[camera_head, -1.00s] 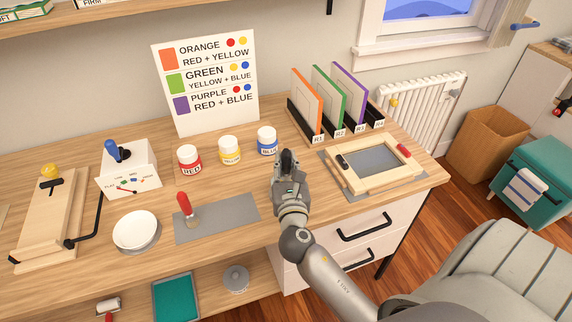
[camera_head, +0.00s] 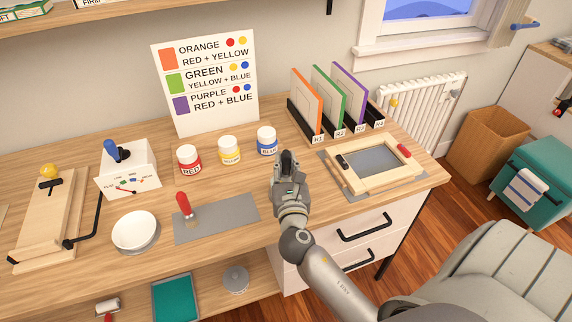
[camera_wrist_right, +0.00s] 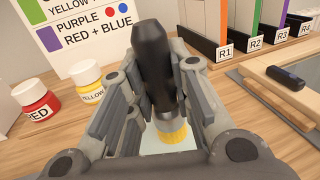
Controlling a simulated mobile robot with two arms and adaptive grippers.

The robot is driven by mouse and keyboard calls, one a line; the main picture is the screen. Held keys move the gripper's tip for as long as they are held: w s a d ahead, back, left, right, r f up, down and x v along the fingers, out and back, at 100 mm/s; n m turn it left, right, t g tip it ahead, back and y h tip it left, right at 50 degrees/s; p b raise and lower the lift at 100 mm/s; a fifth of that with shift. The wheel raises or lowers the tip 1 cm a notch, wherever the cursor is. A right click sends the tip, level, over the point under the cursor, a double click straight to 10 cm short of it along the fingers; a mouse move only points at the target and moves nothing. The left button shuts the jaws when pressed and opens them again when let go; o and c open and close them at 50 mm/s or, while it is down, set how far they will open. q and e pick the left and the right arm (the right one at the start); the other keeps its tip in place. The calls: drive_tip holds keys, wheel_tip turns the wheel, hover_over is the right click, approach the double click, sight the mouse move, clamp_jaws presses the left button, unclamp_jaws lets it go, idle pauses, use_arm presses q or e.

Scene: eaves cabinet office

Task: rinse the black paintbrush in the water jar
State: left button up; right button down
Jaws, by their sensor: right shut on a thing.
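My right gripper (camera_head: 286,162) is over the bench, just in front of the blue paint jar. In the right wrist view, the right gripper (camera_wrist_right: 160,100) is shut on the black paintbrush (camera_wrist_right: 155,55), gripping its thick black handle. The brush points downward, and its yellow lower end (camera_wrist_right: 174,138) shows between the fingers. A pale, whitish-green surface (camera_wrist_right: 155,146) shows below the brush. I cannot tell whether this is the water jar, or whether the bristles touch it. In the head view my gripper hides this spot. My left gripper is not in view.
Red (camera_head: 188,160), yellow (camera_head: 229,150) and blue (camera_head: 267,141) paint jars stand behind and left of my gripper. A grey mat (camera_head: 232,215) with a red-handled tool (camera_head: 184,204) lies to the left. A wooden frame (camera_head: 372,167) and a panel rack (camera_head: 307,128) are to the right.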

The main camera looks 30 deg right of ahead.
sight(286, 151)
drive_tip(key=shift+f, duration=0.4)
drive_tip(key=shift+s+f, duration=0.1)
drive_tip(key=shift+f, duration=0.05)
idle(1.4)
wheel_tip(286, 151, up, 7)
drive_tip(key=p, duration=0.7)
drive_tip(key=shift+r+p, duration=0.2)
drive_tip(key=shift+p, duration=0.1)
drive_tip(key=shift+f, duration=0.1)
idle(0.4)
